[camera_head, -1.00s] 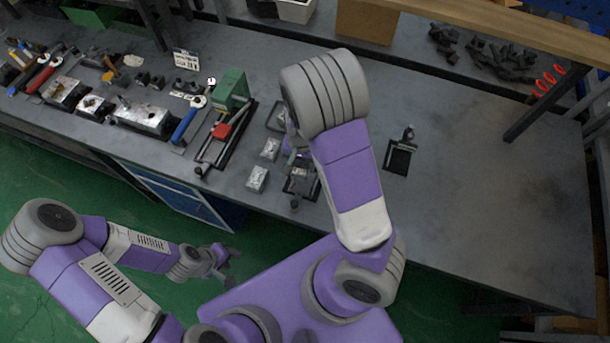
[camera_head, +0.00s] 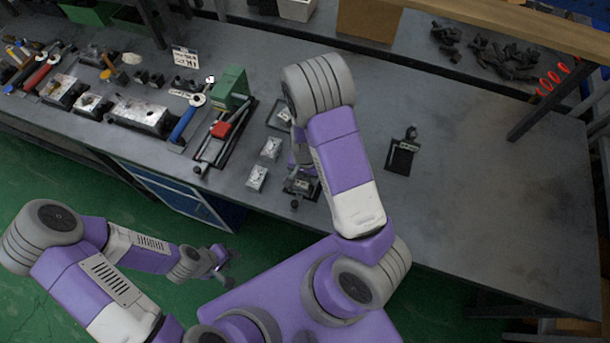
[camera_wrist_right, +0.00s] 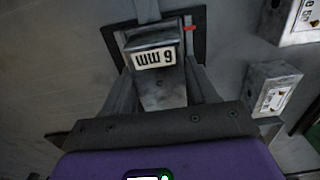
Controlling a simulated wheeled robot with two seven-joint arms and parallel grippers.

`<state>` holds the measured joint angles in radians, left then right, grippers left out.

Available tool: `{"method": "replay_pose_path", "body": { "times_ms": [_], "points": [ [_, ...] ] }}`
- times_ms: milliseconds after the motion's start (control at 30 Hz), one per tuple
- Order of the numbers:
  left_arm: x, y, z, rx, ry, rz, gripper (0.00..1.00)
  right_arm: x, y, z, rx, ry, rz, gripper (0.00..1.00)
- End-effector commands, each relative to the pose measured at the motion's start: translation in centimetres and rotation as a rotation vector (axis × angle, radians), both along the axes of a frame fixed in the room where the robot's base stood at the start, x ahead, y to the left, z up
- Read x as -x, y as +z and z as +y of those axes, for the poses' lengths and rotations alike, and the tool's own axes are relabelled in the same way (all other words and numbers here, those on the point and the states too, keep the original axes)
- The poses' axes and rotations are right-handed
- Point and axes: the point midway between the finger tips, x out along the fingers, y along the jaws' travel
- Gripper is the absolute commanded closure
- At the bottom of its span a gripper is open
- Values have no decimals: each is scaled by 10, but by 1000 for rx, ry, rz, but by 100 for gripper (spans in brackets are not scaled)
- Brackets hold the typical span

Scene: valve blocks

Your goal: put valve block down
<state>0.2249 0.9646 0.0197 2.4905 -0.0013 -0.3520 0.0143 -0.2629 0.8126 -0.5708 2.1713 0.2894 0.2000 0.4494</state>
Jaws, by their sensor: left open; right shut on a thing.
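My right gripper (camera_wrist_right: 162,90) is shut on a grey valve block (camera_wrist_right: 160,88), seen between its fingers in the right wrist view. Just beyond it is a white "6 MM" label (camera_wrist_right: 155,57) over a dark plate (camera_wrist_right: 200,38); whether the block touches this fixture I cannot tell. In the head view the fixture (camera_head: 301,188) stands near the bench's front edge, and my arm partly hides the right gripper above it. Two loose valve blocks lie to its left, one (camera_head: 270,148) behind the other (camera_head: 257,178). My left gripper (camera_head: 226,266) is open and empty, off the bench.
A dark frame (camera_head: 278,115) with a block lies behind my right gripper. A similar labelled fixture (camera_head: 402,153) stands to the right. A green-and-black press (camera_head: 230,90) and hand tools fill the left of the bench (camera_head: 490,200). The bench's right side is clear.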

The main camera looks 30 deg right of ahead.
Motion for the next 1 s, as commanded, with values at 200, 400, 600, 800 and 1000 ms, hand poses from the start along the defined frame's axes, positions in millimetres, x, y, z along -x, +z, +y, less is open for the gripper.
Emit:
{"method": "replay_pose_path", "body": {
  "times_ms": [200, 400, 600, 800, 1000],
  "points": [
    [0, -1, 0, 0, 0, 0, 57, -1, -1, 0, 0, 0, -1, 97],
    [0, -2, 0, 0, 0, 0, 57, 0, -2, 0, 0, 0, 0, 22],
    [0, -2, 0, 0, 0, 0, 57, 0, -2, 0, 0, 0, 0, 17],
    [0, 2, 0, 0, 0, 0, 57, 0, 3, 0, 1, 0, -1, 17],
    [0, 11, 0, 0, 0, 0, 57, -1, 37, 0, 0, 3, -6, 17]
  ]
}}
